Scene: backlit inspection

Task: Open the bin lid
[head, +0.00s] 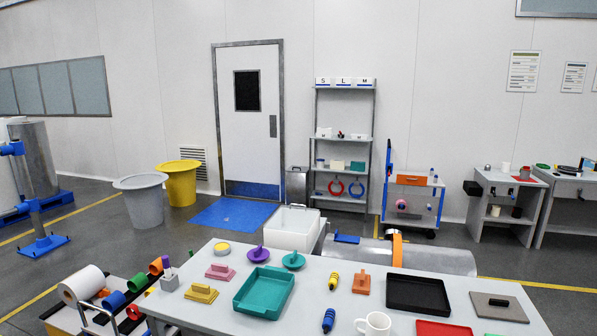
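No gripper shows in the head view. A grey round bin (143,206) and a yellow round bin (181,188) stand side by side on the floor left of the door, both with wide flared rims. I cannot tell whether a lid covers either one. A small grey metallic box-like thing (296,187) stands right of the door, behind a white box. It has a paler top edge, and its lower part is hidden. I cannot tell which of these is the task's bin.
A grey table (330,276) with trays, a mug (373,324) and small parts fills the foreground. The white box (292,229) stands behind it. A shelf rack (343,150), a blue cart (411,200) and benches line the wall.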

